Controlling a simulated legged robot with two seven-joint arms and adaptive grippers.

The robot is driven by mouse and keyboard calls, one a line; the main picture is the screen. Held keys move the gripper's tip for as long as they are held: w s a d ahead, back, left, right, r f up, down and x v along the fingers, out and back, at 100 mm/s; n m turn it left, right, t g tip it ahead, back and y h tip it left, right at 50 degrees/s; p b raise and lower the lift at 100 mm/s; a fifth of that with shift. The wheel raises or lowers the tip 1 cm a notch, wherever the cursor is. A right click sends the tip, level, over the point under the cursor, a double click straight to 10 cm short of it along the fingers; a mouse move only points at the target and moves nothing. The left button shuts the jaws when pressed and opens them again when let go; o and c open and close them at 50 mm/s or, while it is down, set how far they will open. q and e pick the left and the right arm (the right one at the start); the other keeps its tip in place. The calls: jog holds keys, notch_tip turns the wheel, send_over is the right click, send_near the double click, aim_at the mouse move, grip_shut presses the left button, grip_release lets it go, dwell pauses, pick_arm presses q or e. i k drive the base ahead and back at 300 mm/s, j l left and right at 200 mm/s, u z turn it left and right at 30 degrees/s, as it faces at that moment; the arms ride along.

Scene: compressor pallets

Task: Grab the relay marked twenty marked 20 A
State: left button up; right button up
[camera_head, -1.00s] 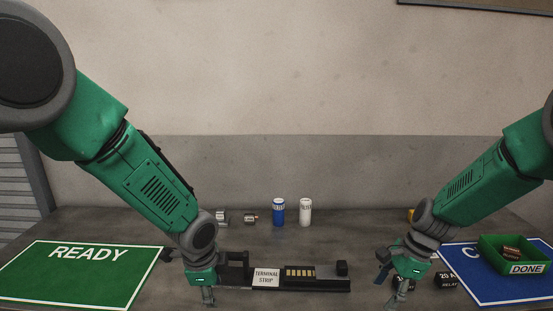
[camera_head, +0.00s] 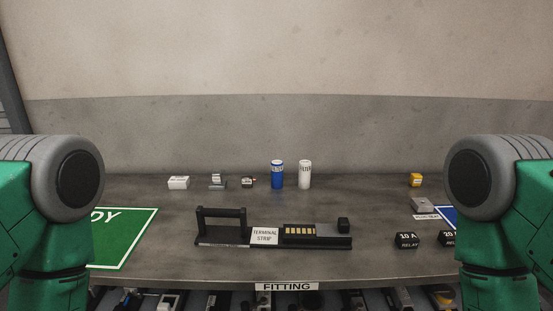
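The relay marked 20 A (camera_head: 448,238) is a black block with white lettering near the right front of the table. My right arm hides its right part. The similar black relay marked 10 A (camera_head: 407,240) stands just to its left. The terminal strip (camera_head: 317,241) is a black rail with a row of gold contacts, a white label and a handle at its left, in the middle of the table. Both of my arms show at the left and right edges, but neither gripper is in view.
A blue can (camera_head: 277,175) and a white can (camera_head: 305,175) stand at the back. A white box (camera_head: 179,183) and small metal parts are left of them. A yellow part (camera_head: 416,180) and a grey part (camera_head: 424,206) are at right. The green mat (camera_head: 122,240) is partly hidden.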

aim_at(447, 237)
jog(key=z, duration=1.2)
jog(key=i+l+z, duration=0.1)
jog(key=i+l, duration=0.05)
